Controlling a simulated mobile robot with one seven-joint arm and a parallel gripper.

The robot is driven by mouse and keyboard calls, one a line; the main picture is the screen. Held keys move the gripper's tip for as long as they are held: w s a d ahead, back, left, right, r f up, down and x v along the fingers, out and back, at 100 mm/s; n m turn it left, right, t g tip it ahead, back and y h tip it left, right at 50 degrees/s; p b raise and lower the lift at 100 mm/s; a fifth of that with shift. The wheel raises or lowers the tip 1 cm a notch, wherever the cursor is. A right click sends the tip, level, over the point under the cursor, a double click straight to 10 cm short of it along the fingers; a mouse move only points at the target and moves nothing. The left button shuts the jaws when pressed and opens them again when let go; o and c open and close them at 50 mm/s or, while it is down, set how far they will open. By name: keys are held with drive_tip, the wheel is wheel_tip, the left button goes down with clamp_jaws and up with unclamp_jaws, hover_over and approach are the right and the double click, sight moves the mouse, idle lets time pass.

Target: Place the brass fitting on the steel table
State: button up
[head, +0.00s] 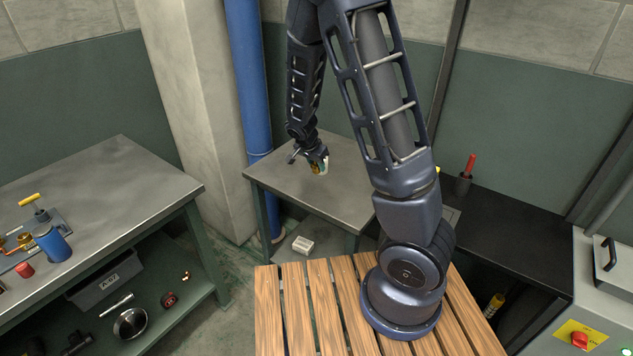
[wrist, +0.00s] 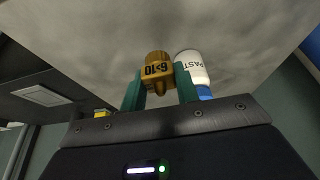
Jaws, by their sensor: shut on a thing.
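The brass fitting (wrist: 157,70) is gold-brown with dark lettering and sits between the green fingers of my gripper (wrist: 160,92) in the wrist view. The fingers are shut on it. In the head view my gripper (head: 318,168) points down over the small steel table (head: 345,203) in the middle, at or close above its top. I cannot tell whether the fitting touches the top. A white bottle (wrist: 192,66) with dark lettering and a blue end is right beside the fitting, next to the right finger in the wrist view.
A larger steel bench (head: 110,190) at left carries a blue can (head: 52,243), a red cap (head: 25,270) and a yellow-handled tool. Blue pipe (head: 250,80) stands behind the small table. A white box (head: 302,245) lies below it. Wooden slats (head: 295,310) are in front.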

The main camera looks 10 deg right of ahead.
drive_tip(key=shift+f, duration=3.85)
drive_tip(key=shift+f, duration=0.15)
drive_tip(key=o, duration=1)
